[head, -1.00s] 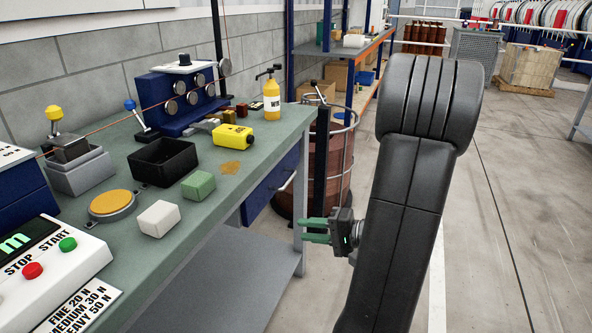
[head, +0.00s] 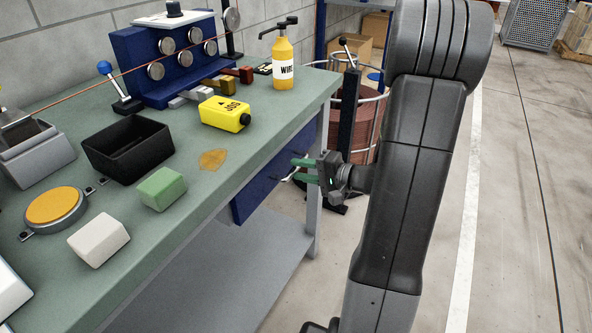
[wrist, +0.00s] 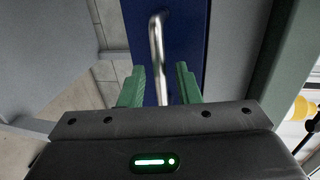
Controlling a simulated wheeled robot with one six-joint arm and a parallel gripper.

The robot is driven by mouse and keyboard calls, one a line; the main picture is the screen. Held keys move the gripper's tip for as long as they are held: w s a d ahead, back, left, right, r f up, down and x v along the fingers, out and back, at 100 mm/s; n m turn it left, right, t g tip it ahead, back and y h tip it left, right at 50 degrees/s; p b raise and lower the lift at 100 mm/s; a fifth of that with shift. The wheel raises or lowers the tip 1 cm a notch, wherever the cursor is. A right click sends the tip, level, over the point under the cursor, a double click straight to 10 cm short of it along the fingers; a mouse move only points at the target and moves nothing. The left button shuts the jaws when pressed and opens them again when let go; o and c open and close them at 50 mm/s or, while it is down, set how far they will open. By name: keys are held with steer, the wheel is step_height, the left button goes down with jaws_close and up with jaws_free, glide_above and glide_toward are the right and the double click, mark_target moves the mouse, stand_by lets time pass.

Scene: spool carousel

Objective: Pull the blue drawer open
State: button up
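The blue drawer (head: 250,202) is under the green-topped workbench and looks closed, its front flush with the bench side. In the wrist view its blue front (wrist: 190,30) fills the upper middle. Its silver bar handle (wrist: 155,40) runs down the picture between my two green fingers. My gripper (wrist: 160,70) is open, with a visible gap on both sides of the handle. In the head view my gripper (head: 295,170) is beside the drawer front, with the fingers overlapping the handle, which is partly hidden. I cannot see any finger touching it.
A caged copper-brown drum (head: 362,125) stands past the bench end.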

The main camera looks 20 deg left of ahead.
steer(key=shift+x, duration=1)
jaws_close()
